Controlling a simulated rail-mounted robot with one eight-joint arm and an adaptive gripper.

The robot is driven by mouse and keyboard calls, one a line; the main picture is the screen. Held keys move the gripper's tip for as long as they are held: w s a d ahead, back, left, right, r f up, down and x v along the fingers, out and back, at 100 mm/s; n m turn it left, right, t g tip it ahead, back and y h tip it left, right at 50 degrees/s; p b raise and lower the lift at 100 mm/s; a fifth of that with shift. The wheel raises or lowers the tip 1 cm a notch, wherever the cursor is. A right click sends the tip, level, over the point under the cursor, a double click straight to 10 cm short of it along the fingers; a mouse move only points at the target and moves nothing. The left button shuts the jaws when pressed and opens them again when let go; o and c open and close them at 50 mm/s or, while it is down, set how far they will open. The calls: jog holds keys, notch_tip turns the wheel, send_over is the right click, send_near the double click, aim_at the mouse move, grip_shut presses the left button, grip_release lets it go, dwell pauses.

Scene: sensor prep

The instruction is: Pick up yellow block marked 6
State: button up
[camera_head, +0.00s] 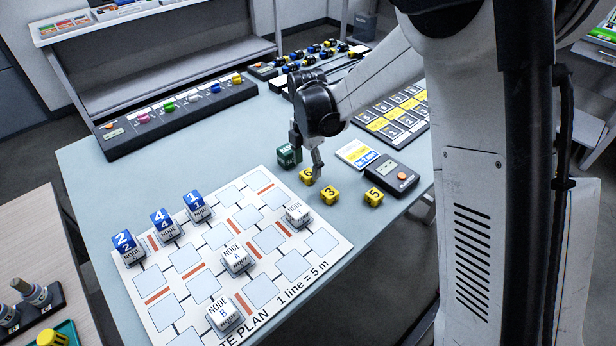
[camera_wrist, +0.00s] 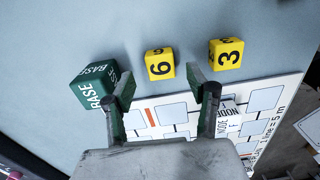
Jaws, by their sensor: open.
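The yellow block marked 6 (camera_wrist: 159,64) sits on the table, ahead of and roughly between my fingertips in the wrist view. In the head view this block (camera_head: 305,176) is partly hidden behind a finger. My gripper (camera_head: 307,156) points down close over it, with its fingers apart and nothing between them. In the wrist view both fingers of the gripper (camera_wrist: 161,88) show spread. I cannot tell the exact height above the block.
A green BASE block (camera_wrist: 95,83) stands left of the 6 block, close to my left finger. A yellow 3 block (camera_wrist: 227,53) stands to its right. A yellow 5 block (camera_head: 374,197) is farther right. The site plan board (camera_head: 183,285) with node blocks lies in front.

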aim_at(308, 173)
notch_tip(308, 173, down, 4)
jog(key=shift+d+r, duration=0.1)
jog(key=shift+c, duration=0.2)
jog(key=c, duration=1)
